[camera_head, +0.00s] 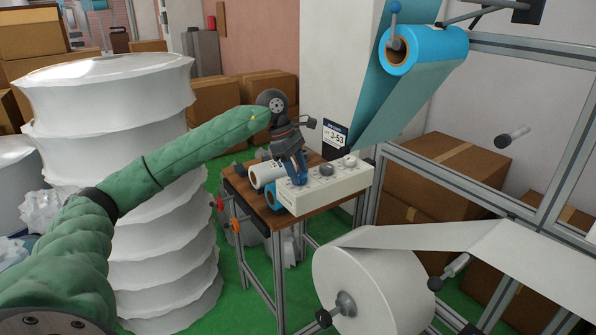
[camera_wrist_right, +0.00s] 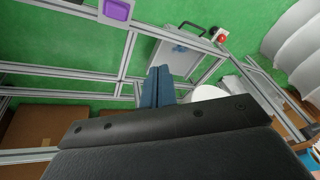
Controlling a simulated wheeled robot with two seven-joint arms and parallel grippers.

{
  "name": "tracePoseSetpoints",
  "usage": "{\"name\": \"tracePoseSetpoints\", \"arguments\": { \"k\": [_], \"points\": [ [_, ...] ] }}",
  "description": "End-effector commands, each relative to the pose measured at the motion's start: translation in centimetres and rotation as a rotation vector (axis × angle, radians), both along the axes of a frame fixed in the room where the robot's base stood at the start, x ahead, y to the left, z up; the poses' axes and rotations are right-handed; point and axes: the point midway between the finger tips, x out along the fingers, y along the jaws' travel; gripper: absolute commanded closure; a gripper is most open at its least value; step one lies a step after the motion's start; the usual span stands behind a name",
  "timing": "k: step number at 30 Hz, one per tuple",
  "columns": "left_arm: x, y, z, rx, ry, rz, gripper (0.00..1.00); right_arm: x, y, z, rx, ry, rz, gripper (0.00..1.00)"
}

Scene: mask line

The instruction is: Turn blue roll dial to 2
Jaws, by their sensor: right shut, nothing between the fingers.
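A pale control box (camera_head: 335,188) stands on a small wooden table in the head view. A grey dial (camera_head: 327,169) and a lighter dial (camera_head: 350,161) show on its top. My left gripper (camera_head: 299,178), with blue fingers, points down at the left end of the box. Its fingertips hide that part of the top, so I cannot tell whether they grip a dial there. The blue roll (camera_head: 428,48) hangs at the upper right. My right gripper (camera_wrist_right: 158,72) shows only in the right wrist view, with its blue fingers together and empty.
A tall white stack (camera_head: 115,100) stands at the left, close to my left arm. A big white roll (camera_head: 372,288) and metal framing (camera_head: 480,190) fill the right. Cardboard boxes (camera_head: 265,95) stand behind.

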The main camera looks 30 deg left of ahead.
Motion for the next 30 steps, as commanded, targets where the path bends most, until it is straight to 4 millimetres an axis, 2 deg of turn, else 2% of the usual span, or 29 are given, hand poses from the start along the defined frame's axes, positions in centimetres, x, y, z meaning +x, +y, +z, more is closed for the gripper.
{"name": "tracePoseSetpoints", "arguments": {
  "k": [13,24,30],
  "points": [
    [0.0,0.2,0.5,0.000,0.000,0.000,0.41,0.1,0.2,0.0,0.005,-0.006,-0.001,1.00],
    [-0.4,2.2,5.3,-0.001,0.000,0.001,0.41,0.7,1.9,-1.4,0.043,-0.045,0.012,1.00],
    [-0.5,2.9,6.9,0.000,0.000,0.000,0.41,0.9,2.1,-2.0,0.049,-0.055,0.014,1.00]
  ]
}}
